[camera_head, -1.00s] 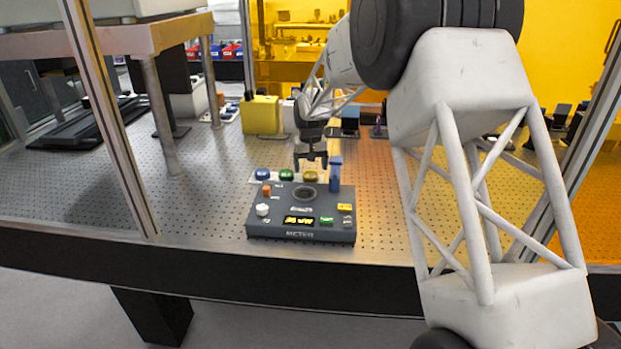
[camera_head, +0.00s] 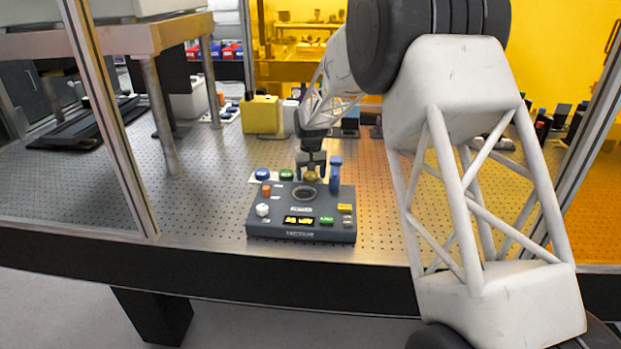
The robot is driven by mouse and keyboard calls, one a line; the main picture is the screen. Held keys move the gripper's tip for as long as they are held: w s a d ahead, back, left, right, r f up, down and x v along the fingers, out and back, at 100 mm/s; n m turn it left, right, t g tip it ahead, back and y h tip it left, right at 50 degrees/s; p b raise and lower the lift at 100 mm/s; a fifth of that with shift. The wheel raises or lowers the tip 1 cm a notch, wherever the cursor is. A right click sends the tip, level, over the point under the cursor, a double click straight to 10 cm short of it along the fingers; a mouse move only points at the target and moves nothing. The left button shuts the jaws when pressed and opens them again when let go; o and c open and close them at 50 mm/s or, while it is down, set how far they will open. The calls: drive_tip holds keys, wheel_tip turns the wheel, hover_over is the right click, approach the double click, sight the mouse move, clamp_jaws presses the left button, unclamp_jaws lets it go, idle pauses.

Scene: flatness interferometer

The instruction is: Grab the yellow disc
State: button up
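The yellow disc (camera_head: 311,177) is the rightmost of three coloured discs in a row behind the dark meter box (camera_head: 300,234). My gripper (camera_head: 311,170) points down directly over the yellow disc, with its fingers at the disc's height. The fingers cover the upper part of the disc. The view is too small to tell whether they touch it or how far apart they are. The blue disc (camera_head: 262,173) and the green disc (camera_head: 287,174) lie to the left of it.
A blue upright piece (camera_head: 335,174) stands close to the right of my gripper. The meter box has a round recess (camera_head: 303,193) on top, with knobs and small displays. A yellow box (camera_head: 261,115) stands farther back. The perforated table (camera_head: 205,200) is clear to the left.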

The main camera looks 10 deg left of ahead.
sight(311, 175)
drive_tip(key=c, duration=0.7)
drive_tip(key=shift+r, duration=0.15)
drive_tip(key=shift+r, duration=4.85)
